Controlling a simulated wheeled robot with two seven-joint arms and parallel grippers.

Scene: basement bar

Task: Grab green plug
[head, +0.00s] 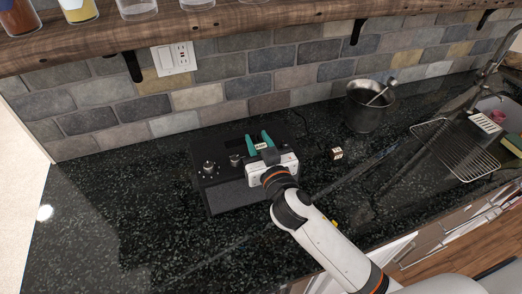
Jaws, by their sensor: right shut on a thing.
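My right gripper (260,141) reaches in from the lower right over a black box-like device (206,172) on the dark counter. A small dark block with a pale label (336,154) lies on the counter right of the gripper. My left gripper is not in view.
A dark metal pot (368,108) with a utensil stands at the back right. A wire rack (455,146) lies near the sink at far right. A wooden shelf (240,22) with jars overhangs the brick wall and its outlet (176,59). The left counter is clear.

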